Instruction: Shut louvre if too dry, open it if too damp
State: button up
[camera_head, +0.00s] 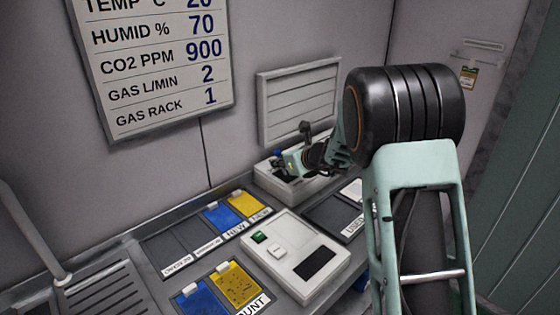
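The louvre (299,100) is a pale slatted panel on the wall. Its slats look nearly flat, but I cannot tell for sure if they are open or shut. Below it stands a pale box (264,181) with a dark upright lever (305,129) showing behind my gripper. My gripper (287,166) is at this box, in front of and below the lever; its fingers are small and partly hidden, so I cannot tell if they are open or touch anything. The wall board (160,60) reads HUMID % 70, CO2 PPM 900, GAS L/MIN 2, GAS RACK 1; its top line is cut off.
A pale device (294,255) with a green button and dark screen sits on the counter. Blue and yellow cards (231,210) lie in a tray marked NEW; other blue and yellow cards (222,290) lie in front. A grooved drain area (105,295) is at left. My arm covers the right.

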jog(key=v, duration=1.1)
